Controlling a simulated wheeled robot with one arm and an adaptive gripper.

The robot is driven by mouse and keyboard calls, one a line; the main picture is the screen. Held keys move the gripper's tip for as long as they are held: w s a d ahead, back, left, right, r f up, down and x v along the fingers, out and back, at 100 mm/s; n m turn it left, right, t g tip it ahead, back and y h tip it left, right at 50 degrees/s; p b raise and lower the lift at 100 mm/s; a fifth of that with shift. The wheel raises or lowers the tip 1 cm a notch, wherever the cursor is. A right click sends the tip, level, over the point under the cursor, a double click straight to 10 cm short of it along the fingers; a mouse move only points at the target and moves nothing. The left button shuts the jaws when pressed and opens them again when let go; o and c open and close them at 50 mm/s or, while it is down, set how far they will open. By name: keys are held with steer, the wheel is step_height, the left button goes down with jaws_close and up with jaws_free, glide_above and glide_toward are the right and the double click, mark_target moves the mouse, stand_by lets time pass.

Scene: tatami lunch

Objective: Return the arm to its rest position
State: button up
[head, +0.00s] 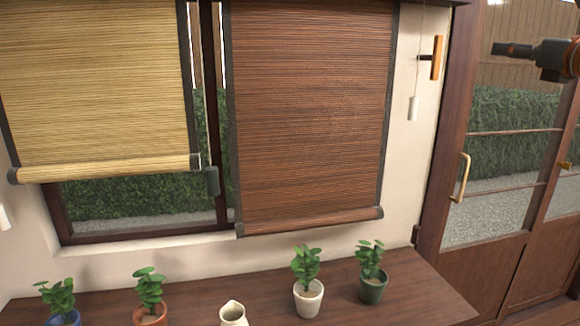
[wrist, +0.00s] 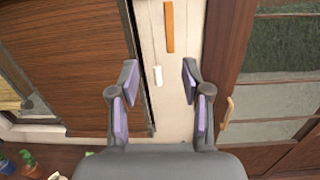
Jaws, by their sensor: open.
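My gripper (head: 512,49) is at the upper right of the head view, in front of the glazed door and with part of my arm at the picture's edge. In the wrist view my gripper (wrist: 160,78) has its two fingers spread wide apart, with nothing between them. Beyond the gap lie the pale wall, a white cord pull (wrist: 158,76) and an orange-brown wooden wall piece (wrist: 169,27). The fingers appear apart from these things.
A brown blind (head: 310,110) and a tan blind (head: 100,80) hang over the window. A wooden-framed door (head: 452,150) with a handle (head: 461,178) stands right. Several potted plants and a cream jug (head: 233,314) stand on the wooden counter (head: 420,290).

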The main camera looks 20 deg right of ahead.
steer(key=w+r+m+t+h+p, duration=0.1)
steer(key=w+r+m+t+h, duration=0.35)
steer(key=r+m+h, duration=1)
steer(key=s+a+f+m+g+y+p, duration=0.15)
steer(key=a+f+m+g, duration=0.3)
steer(key=f+m, duration=0.6)
steer(key=s+a+f+m+g+y, duration=0.2)
steer(key=a+f+m+g, duration=0.3)
steer(key=f, duration=1)
steer(key=s+a+f+m+g+y, duration=0.2)
steer(key=a+f+m+g, duration=0.35)
steer(key=f, duration=0.75)
steer(key=s+a+f+m+g+y, duration=0.1)
steer(key=s+a+f+g+y, duration=0.2)
steer(key=s+a+f, duration=0.35)
steer(key=s+a+f+g+y, duration=0.2)
steer(key=s+a+f, duration=0.2)
steer(key=a+f, duration=0.5)
steer(key=s+a+f+g+y, duration=0.1)
steer(key=s+a+f, duration=0.2)
steer(key=s, duration=0.3)
steer(key=s+a+f+g+y, duration=0.1)
steer(key=s+a+f+g, duration=0.1)
steer(key=s+a, duration=0.3)
steer(key=s+a+f+n+g+y+p, duration=0.1)
steer(key=s+a+f+g+y, duration=0.1)
steer(key=s+a+f, duration=0.2)
steer(key=s+f, duration=0.1)
steer(key=s, duration=0.1)
steer(key=shift+s, duration=0.35)
